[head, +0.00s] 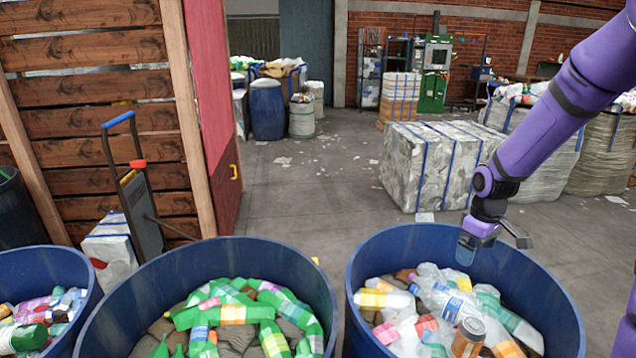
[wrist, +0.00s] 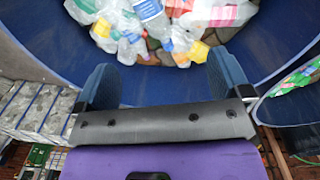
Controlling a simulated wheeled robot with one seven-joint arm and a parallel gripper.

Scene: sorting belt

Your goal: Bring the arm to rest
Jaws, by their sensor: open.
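My purple arm comes in from the upper right of the head view. My gripper (head: 494,246) hangs over the far part of the right blue bin (head: 548,289), above its contents. In the wrist view my gripper (wrist: 166,80) has its two blue fingers wide apart with nothing between them. Past the fingertips lie clear plastic bottles (wrist: 150,14) inside the blue bin (wrist: 265,60). I cannot tell the exact height of the fingers above the bottles.
A middle blue bin (head: 110,305) holds green bottles (head: 238,312). A left blue bin (head: 85,262) holds mixed bottles. A hand truck (head: 140,205) stands by the wooden wall (head: 95,88). A wrapped bale (head: 425,165) sits behind the right bin. Floor between is open.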

